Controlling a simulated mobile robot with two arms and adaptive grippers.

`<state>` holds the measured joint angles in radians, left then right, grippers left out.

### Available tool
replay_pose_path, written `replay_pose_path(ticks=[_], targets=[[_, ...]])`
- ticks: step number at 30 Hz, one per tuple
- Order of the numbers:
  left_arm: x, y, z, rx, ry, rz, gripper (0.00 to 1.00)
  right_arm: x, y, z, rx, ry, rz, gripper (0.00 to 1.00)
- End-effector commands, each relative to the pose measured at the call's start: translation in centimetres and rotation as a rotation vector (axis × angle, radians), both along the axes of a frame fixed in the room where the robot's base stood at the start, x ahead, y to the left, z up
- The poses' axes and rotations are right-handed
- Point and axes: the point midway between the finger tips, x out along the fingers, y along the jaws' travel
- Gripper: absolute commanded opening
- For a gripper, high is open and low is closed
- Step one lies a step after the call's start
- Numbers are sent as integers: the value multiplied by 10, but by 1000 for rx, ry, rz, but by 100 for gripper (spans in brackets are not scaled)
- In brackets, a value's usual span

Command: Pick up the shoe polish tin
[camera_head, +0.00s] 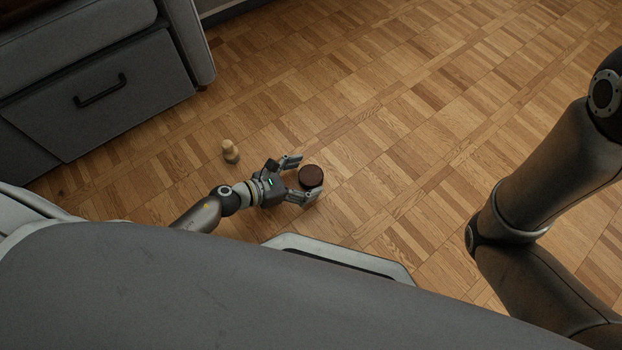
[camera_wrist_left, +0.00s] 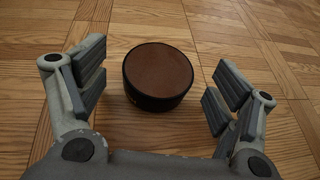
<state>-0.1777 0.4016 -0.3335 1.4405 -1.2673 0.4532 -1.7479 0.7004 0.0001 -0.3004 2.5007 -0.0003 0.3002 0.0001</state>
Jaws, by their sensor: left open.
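The shoe polish tin (camera_head: 311,177) is a round, dark tin with a brown top, lying flat on the wooden floor. In the left wrist view the tin (camera_wrist_left: 158,76) sits between the two finger pads, a little toward their far ends, with a gap on each side. My left gripper (camera_head: 304,178) is open around the tin and low over the floor; its pads also show in the left wrist view (camera_wrist_left: 158,92). My right arm is at the right of the head view, but its gripper is out of sight.
A grey drawer cabinet (camera_head: 110,95) is at the upper left. The parquet floor (camera_head: 430,130) beyond the tin and to its right is clear.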

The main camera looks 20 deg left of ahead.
Motion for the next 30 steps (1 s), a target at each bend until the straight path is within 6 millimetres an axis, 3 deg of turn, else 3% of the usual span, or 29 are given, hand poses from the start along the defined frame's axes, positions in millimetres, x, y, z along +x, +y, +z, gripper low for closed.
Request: replay_pose_path(ticks=[10,23,30], targets=[[7,-6,-3,0,0,1,85,0,0,-3,0,0,0,40],[6,-6,-3,0,0,1,30,0,0,-3,0,0,0,40],[7,-6,-2,0,-1,1,29,0,0,-3,0,0,0,40]])
